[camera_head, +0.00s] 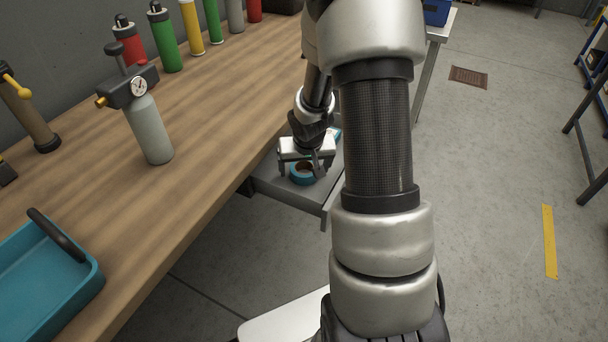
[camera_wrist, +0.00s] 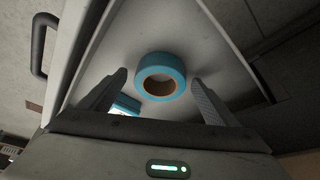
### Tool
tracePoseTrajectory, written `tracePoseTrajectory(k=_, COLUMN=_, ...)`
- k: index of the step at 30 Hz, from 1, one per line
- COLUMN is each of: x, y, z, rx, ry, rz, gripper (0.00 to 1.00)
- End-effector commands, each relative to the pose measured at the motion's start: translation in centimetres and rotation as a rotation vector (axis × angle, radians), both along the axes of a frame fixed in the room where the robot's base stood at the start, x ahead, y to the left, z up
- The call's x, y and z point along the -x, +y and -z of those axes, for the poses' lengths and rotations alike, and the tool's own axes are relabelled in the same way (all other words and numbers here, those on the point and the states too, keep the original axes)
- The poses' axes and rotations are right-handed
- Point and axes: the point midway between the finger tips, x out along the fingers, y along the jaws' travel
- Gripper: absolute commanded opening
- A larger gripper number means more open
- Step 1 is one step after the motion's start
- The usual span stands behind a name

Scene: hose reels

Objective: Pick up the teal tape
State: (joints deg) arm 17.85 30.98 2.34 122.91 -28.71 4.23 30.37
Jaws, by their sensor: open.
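The teal tape (camera_head: 302,174) is a roll with a brown cardboard core. It lies flat in an open grey drawer (camera_head: 285,193) under the workbench. In the wrist view the teal tape (camera_wrist: 161,66) sits just beyond and between my two fingers. My gripper (camera_head: 301,169) is open above the drawer, close to the roll, with nothing between its fingers. It also shows in the wrist view (camera_wrist: 160,80). The arm hides part of the drawer in the head view.
The wooden workbench (camera_head: 215,100) holds a teal tray (camera_head: 40,275), a grey bottle with a gauge (camera_head: 150,130) and several coloured cylinders. A second teal and white item (camera_wrist: 126,104) lies in the drawer, partly behind a finger.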

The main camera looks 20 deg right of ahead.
Motion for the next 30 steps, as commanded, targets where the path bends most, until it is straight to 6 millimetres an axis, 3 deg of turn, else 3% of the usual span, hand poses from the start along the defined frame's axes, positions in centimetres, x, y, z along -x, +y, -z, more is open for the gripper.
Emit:
tracePoseTrajectory(k=6, x=-0.1, y=0.0, z=0.1, rx=0.001, ry=-0.002, rz=0.0, gripper=0.83)
tracePoseTrajectory(k=15, x=-0.1, y=0.0, z=0.1, rx=0.0, ry=-0.002, rz=0.001, gripper=0.38)
tracePoseTrajectory(k=23, x=-0.1, y=0.0, z=-0.1, rx=0.0, ry=-0.002, rz=0.001, gripper=0.37)
tracePoseTrajectory(k=30, x=-0.2, y=-0.1, z=-2.4, rx=0.0, ry=-0.005, rz=0.002, gripper=0.37)
